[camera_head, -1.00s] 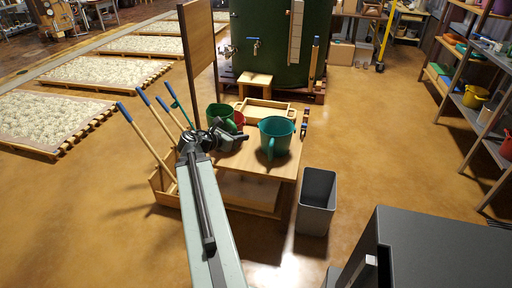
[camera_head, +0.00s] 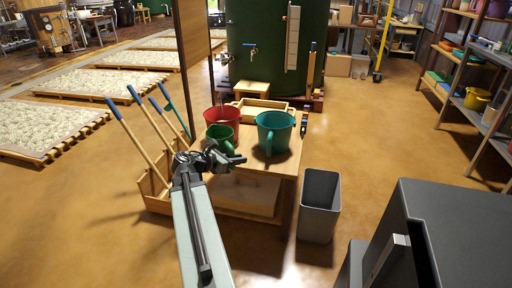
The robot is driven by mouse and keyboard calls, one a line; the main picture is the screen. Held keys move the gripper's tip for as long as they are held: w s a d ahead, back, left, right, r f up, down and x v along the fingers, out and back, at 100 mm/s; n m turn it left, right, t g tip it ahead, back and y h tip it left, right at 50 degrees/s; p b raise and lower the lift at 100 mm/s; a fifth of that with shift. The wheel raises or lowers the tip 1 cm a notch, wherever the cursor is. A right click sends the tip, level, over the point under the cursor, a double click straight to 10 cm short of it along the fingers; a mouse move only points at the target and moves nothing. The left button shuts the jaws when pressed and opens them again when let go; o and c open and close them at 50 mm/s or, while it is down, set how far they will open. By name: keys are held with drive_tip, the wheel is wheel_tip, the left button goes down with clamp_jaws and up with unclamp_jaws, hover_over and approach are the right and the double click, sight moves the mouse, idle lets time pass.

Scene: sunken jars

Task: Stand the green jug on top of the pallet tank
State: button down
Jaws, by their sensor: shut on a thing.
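The green jug (camera_head: 221,138) is at the near left of the wooden table, in front of a red bucket. My gripper (camera_head: 236,159) is at its near side and shut on it; the grip point itself is hard to make out. I cannot tell whether the jug's base touches the table. The pallet tank (camera_head: 262,50), a large dark green vessel with taps on its front, stands on a wooden pallet (camera_head: 314,104) behind the table. Its top is cut off by the picture's upper edge.
A teal jug (camera_head: 274,133) and a red bucket (camera_head: 221,114) stand on the table (camera_head: 283,162). A wooden tray (camera_head: 262,109) and a small stool (camera_head: 251,88) are behind. A tall board (camera_head: 193,60) rises at left. A grey bin (camera_head: 319,205) stands right; open floor lies beyond it.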

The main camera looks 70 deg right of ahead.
drive_tip(key=b+x, duration=0.1)
drive_tip(key=x, duration=0.3)
drive_tip(key=w+d+b+x, duration=0.1)
drive_tip(key=b+x, duration=0.1)
drive_tip(key=x, duration=0.3)
drive_tip(key=w+b+x, duration=0.1)
drive_tip(key=b+x, duration=0.1)
drive_tip(key=x, duration=0.2)
drive_tip(key=shift+d+f, duration=0.15)
drive_tip(key=shift+d, duration=0.15)
drive_tip(key=shift+r, duration=0.25)
drive_tip(key=shift+w+f, duration=0.1)
drive_tip(key=shift+f, duration=0.1)
drive_tip(key=c, duration=1.3)
unclamp_jaws()
drive_tip(key=shift+r, duration=0.15)
